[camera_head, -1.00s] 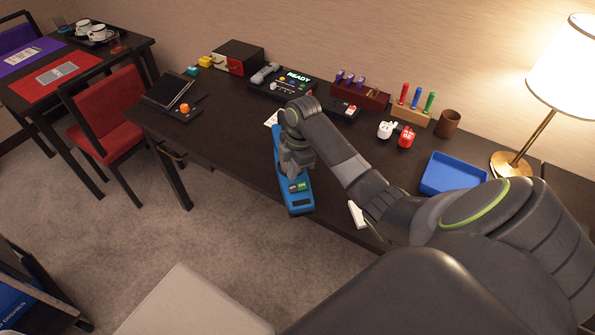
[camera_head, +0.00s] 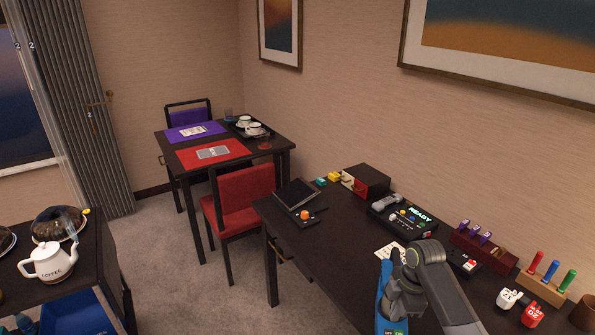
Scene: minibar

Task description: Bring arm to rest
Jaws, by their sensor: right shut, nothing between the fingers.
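My right arm comes in from the bottom right, bent over the dark desk (camera_head: 335,235). My right gripper (camera_head: 393,312) points down at the desk's near side and is shut, with nothing held. It overlaps a long blue device (camera_head: 379,312) with an OFF/ON marking near the bottom edge. The arm hides part of the device, and I cannot tell whether the gripper touches it. My left arm and gripper are not in view.
Behind the gripper stand a READY console (camera_head: 405,220), a purple-topped holder (camera_head: 484,246), coloured pens in a rack (camera_head: 545,285) and plugs (camera_head: 532,316). A red chair (camera_head: 240,208) stands left of the desk. A coffee pot (camera_head: 50,262) stands on a cabinet at far left.

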